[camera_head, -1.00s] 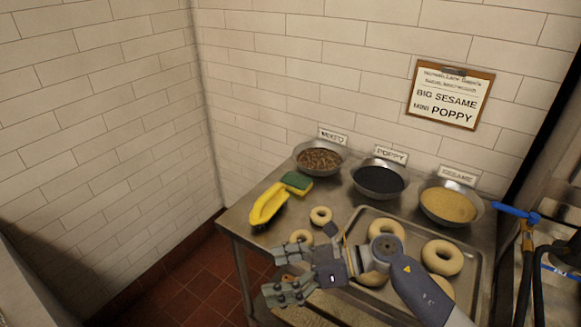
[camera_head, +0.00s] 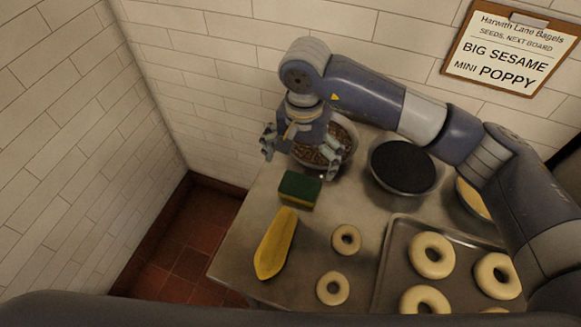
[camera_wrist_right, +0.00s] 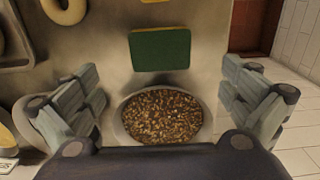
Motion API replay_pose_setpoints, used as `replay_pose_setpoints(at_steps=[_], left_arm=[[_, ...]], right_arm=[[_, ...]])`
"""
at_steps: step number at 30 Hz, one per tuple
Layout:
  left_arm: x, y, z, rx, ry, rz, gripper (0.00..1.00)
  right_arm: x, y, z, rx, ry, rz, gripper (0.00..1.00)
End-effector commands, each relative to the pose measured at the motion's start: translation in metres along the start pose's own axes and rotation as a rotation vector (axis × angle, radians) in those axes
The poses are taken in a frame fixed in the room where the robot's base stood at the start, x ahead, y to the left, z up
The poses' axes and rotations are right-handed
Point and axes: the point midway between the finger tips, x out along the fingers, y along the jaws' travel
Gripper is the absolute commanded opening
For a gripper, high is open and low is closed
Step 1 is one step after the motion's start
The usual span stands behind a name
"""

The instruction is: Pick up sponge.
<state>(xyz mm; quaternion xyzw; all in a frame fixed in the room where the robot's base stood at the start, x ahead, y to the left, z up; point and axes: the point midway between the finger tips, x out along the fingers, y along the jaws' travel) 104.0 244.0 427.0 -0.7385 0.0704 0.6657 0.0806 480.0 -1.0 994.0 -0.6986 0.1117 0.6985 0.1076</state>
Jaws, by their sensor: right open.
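The sponge (camera_head: 299,190), green on top with a yellow side, lies on the metal table (camera_head: 238,240) near its left edge. It also shows in the right wrist view (camera_wrist_right: 160,49), beyond the bowl of mixed seeds. My right gripper (camera_head: 298,150) is open and empty. It is above the mixed-seed bowl (camera_head: 345,150), behind the sponge in the head view and apart from it. In the right wrist view its two fingers (camera_wrist_right: 160,105) stand wide on either side of the bowl (camera_wrist_right: 160,117). My left gripper is not in view.
A yellow boat-shaped thing (camera_head: 275,243) lies just in front of the sponge. Two small bagels (camera_head: 346,240) lie to the right. A tray (camera_head: 385,262) of larger bagels and a dark poppy bowl (camera_head: 404,167) stand farther right. White tiled walls are behind and left.

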Motion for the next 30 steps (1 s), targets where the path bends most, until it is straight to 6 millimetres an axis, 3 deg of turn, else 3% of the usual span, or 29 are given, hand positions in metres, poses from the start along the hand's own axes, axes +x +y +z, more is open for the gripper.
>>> replay_pose_setpoints(at_steps=[3, 9, 14, 21, 30], left_arm=[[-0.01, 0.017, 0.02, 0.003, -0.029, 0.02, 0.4], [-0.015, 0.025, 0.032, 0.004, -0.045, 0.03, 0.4], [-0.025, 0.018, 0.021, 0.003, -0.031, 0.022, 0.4], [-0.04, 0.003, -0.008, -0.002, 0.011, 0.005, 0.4], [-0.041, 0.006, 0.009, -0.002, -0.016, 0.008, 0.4]], right_arm=[[0.02, 0.001, 0.002, 0.002, -0.007, 0.004, 1.0], [0.042, -0.001, 0.001, 0.002, -0.005, 0.0, 1.0], [0.053, -0.002, 0.0, 0.003, -0.008, 0.0, 1.0], [0.088, -0.004, -0.004, 0.004, -0.008, 0.0, 1.0], [0.097, -0.005, -0.005, 0.002, -0.004, -0.002, 1.0]])
